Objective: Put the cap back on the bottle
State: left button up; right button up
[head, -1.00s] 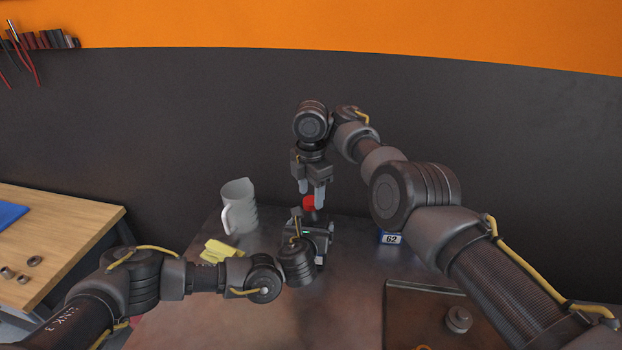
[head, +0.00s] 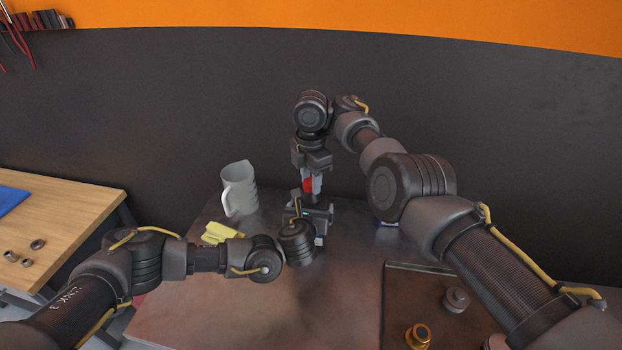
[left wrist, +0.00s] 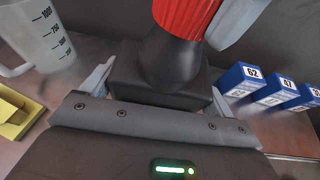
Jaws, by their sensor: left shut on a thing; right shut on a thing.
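The bottle (left wrist: 172,65) is black and stands upright between the fingers of my left gripper (left wrist: 158,88), which is shut on it. In the head view the bottle is mostly hidden by my left gripper (head: 310,214). The ribbed red cap (left wrist: 186,14) sits at the top of the bottle's neck; whether it is fully seated or threaded I cannot tell. The cap also shows in the head view (head: 308,186). My right gripper (head: 311,184) points down from above and is shut on the cap, and one of its pale fingers shows beside the cap in the left wrist view.
Several blue numbered boxes (left wrist: 242,80) stand to the right. A tray (head: 395,300) with metal parts lies at the front right. The table's front middle is clear.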

jog(key=m, duration=0.3)
jog(key=o, duration=1.1)
jog(key=shift+c, duration=0.2)
jog(key=shift+r, duration=0.1)
jog(key=shift+r, duration=2.2)
